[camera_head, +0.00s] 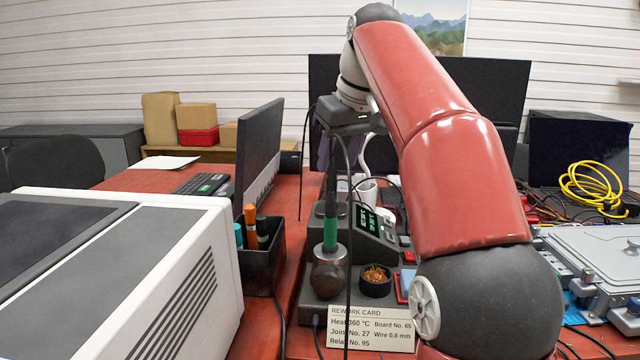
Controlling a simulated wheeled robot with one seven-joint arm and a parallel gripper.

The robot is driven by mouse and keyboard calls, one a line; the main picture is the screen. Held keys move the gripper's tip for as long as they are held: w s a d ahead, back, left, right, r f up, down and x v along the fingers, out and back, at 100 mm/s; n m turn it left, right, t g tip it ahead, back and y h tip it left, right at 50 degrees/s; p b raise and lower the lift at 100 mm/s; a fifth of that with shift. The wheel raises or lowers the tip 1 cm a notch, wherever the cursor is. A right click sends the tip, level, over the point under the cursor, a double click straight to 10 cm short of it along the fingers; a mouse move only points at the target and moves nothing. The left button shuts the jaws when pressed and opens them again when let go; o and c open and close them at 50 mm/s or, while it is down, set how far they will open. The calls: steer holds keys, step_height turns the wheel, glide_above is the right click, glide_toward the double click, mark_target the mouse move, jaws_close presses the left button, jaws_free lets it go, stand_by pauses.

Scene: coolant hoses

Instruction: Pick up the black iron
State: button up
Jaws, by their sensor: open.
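An upright iron with a green grip (331,233) and a dark upper part stands in a holder (329,278) on the soldering station. I cannot make out a wholly black iron. My gripper (328,160) points down above the station, close over the top of the green-gripped iron. Its jaws are open, but they are small and dark here, and a black cable (348,225) hangs in front. I cannot tell whether the jaws are around the iron's top or just above it.
A station display (367,220) and a small pot of brass wool (376,279) stand right of the holder. A rework card (371,328) is in front. A pen box (262,256) and white machine (130,275) are left. A monitor (258,150) stands behind. A metal case (600,255) is right.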

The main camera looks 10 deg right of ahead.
mark_target(334, 176)
steer(key=x, duration=0.2)
steer(key=shift+f, duration=0.3)
steer(key=x, duration=0.2)
steer(key=b+x, duration=0.1)
steer(key=x, duration=0.1)
steer(key=shift+w+d+f, duration=0.1)
steer(key=shift+w+f, duration=0.2)
steer(key=shift+w, duration=0.15)
steer(key=shift+c, duration=0.4)
jaws_close()
